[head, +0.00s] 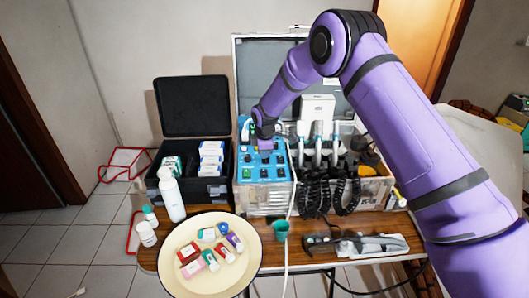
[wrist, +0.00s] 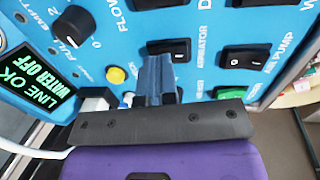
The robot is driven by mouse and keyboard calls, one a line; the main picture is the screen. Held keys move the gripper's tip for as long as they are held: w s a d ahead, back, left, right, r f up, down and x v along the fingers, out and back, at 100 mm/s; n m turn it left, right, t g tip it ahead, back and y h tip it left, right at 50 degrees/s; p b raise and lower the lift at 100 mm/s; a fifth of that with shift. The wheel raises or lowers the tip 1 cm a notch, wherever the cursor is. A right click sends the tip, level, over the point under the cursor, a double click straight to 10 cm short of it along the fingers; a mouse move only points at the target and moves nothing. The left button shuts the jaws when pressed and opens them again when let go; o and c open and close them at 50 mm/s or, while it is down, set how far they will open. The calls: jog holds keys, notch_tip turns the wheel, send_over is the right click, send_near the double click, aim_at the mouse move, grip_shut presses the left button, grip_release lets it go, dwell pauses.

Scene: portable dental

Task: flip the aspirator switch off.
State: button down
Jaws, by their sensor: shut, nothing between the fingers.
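The aspirator switch (wrist: 180,45) is a black rocker on the blue control panel (wrist: 130,45), beside the label "ASPIRATOR" in the wrist view. My gripper (wrist: 157,62) is shut and empty. Its fingertips are at the lower edge of this rocker and cover part of it. I cannot tell whether they touch it or which way the rocker is tilted. In the head view my gripper (head: 265,145) is over the upper part of the blue panel (head: 270,174) and hides some of its controls.
The air pump switch (wrist: 245,57) is right of the aspirator switch. A yellow button (wrist: 116,75), a black knob (wrist: 73,26) and a lit display (wrist: 38,84) are left. Dental handpieces (head: 318,138) stand right of the panel. A plate (head: 190,284) holds small boxes in front.

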jog(key=shift+f, duration=0.35)
jog(key=shift+s+f, duration=0.1)
jog(key=shift+s, duration=0.8)
notch_tip(320, 180, up, 14)
jog(key=s, duration=0.2)
dwell(0.4)
jog(key=shift+r, duration=0.2)
